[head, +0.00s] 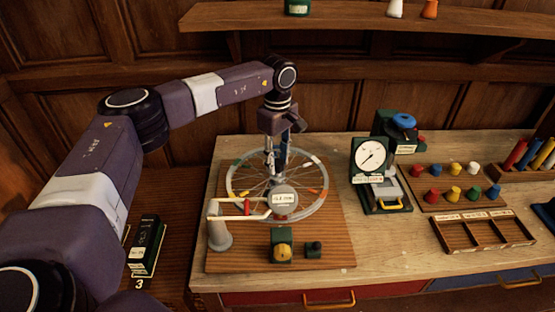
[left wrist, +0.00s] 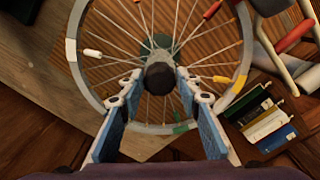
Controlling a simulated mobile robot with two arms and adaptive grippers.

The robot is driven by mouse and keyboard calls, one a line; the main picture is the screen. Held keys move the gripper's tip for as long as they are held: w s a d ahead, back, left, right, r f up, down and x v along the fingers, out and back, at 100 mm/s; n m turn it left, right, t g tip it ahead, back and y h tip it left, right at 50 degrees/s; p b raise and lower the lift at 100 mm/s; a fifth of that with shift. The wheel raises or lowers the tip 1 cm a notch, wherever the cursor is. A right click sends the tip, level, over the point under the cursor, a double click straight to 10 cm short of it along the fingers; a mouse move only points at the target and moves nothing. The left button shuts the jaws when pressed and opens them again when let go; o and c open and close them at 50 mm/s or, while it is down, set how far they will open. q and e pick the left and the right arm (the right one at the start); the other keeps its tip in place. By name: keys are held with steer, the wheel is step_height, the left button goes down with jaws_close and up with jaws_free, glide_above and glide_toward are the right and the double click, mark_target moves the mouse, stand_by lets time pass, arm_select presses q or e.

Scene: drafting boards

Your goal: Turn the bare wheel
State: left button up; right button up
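The bare wheel lies flat on a wooden board; its grey rim (head: 318,204) carries coloured patches, and thin spokes run to its hub. The rim also shows in the left wrist view (left wrist: 244,45), with a white patch at left and a yellow one at right. My left gripper (head: 276,165) points down over the wheel's middle. In the left wrist view its two blue-padded fingers (left wrist: 160,82) are apart, with the dark hub knob (left wrist: 160,76) between their tips. Whether they touch the knob is unclear. My right gripper is out of view.
A round gauge (head: 284,198) and a grey post with a white arm (head: 219,234) stand at the wheel's front edge. A green box with a yellow knob (head: 282,253) sits in front. A dial instrument (head: 371,157) and coloured pegs (head: 453,194) stand right.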

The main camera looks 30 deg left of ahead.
arm_select(q)
jaws_close()
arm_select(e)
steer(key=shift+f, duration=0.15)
